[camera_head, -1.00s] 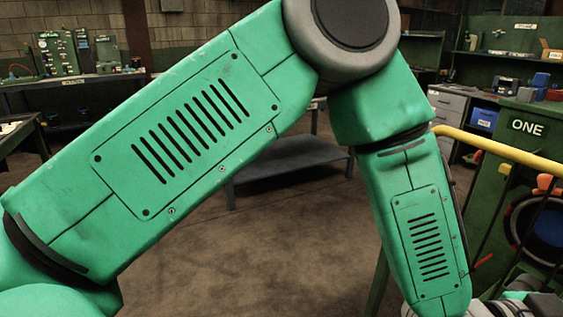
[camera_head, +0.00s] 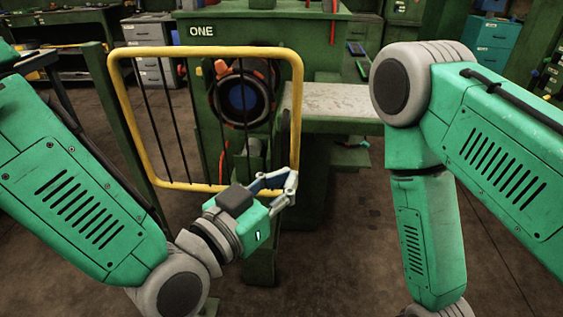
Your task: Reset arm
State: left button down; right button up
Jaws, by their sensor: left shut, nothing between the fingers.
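My left arm comes in from the left, green with grey joints. My left gripper (camera_head: 287,185) is near the middle of the view, its blue-grey fingers shut and empty. In the picture it lies at the lower right corner of a yellow-framed barred gate (camera_head: 205,50); I cannot tell whether they touch. My right arm (camera_head: 430,225) is on the right and bent downward. Its gripper is out of view below the bottom edge.
Behind the gate stands a green machine marked ONE (camera_head: 200,31) with a dark round opening (camera_head: 240,97) ringed in orange. A pale worktop (camera_head: 335,100) extends right from it. Drawer cabinets (camera_head: 150,55) stand at the back. Brown floor (camera_head: 330,260) shows between my arms.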

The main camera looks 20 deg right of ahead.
pick_arm(q)
jog(key=s+a+f+n+g+y, duration=0.2)
jog(key=a+f+y, duration=0.2)
jog(key=a+f, duration=0.55)
jog(key=s+a+f+n+g+y, duration=0.15)
jog(key=a+f+n+y, duration=0.35)
jog(key=f, duration=0.7)
jog(key=s+a+f+n+g+y, duration=0.1)
jog(key=s+a+f+g, duration=0.1)
jog(key=s+a+f, duration=0.2)
jog(key=s+a+f+n+g+y, duration=0.1)
jog(key=s+a+f+g+y, duration=0.1)
jog(key=s+a+f, duration=0.2)
jog(key=s+a+f+n+g+y, duration=0.1)
jog(key=s+a+f, duration=0.3)
jog(key=s+a, duration=0.4)
jog(key=a+g+y, duration=0.1)
jog(key=a, duration=0.6)
jog(key=shift+s+a+f+g, duration=0.2)
jog(key=shift+s+f+g, duration=0.15)
jog(key=shift+s, duration=0.05)
